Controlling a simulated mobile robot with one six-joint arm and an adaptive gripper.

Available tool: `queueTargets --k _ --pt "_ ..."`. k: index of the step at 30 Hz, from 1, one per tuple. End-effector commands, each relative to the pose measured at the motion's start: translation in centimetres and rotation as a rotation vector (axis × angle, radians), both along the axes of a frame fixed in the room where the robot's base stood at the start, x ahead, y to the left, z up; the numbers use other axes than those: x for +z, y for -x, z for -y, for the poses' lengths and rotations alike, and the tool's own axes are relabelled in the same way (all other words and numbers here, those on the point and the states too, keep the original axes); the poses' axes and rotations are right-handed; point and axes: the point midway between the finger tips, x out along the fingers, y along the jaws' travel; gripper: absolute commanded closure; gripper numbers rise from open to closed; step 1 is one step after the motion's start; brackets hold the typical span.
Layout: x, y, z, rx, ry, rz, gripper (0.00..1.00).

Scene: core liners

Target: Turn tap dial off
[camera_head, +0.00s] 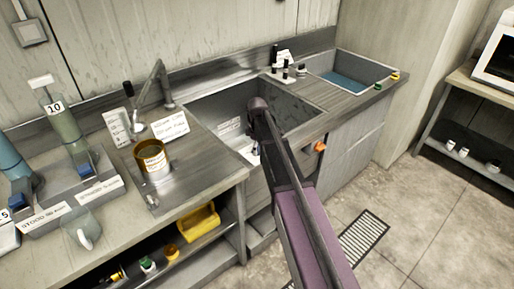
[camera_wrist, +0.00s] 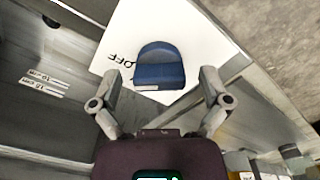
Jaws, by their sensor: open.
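The tap dial (camera_wrist: 160,66) is a blue, rounded knob in the wrist view. It sits on a white card (camera_wrist: 122,38) that reads OFF, upside down in this view. My gripper (camera_wrist: 161,76) is open, with one finger on each side of the dial and a gap showing at each side. I cannot tell how far the fingertips are above the card. In the head view my arm reaches to the front edge of the sink (camera_head: 300,108) and mostly hides the gripper. The dial cannot be made out there. A bit of white card (camera_head: 249,156) shows beside the arm.
A metal faucet (camera_head: 160,85) and an amber jar (camera_head: 152,158) stand left of the sink. An orange knob (camera_head: 320,146) is on the cabinet front, right of my arm. Dispensers with blue taps (camera_head: 82,163) stand far left. Small bottles (camera_head: 287,70) stand behind the sink.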

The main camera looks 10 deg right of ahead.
Motion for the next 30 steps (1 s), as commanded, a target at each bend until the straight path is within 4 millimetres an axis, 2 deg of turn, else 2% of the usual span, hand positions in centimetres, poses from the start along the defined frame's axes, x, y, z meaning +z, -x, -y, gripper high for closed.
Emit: queueTargets --k 14,30 --pt "0.02 -0.06 -0.01 0.052 0.0 0.001 0.03" --pt "0.02 -0.09 0.01 0.368 0.0 0.001 0.03"
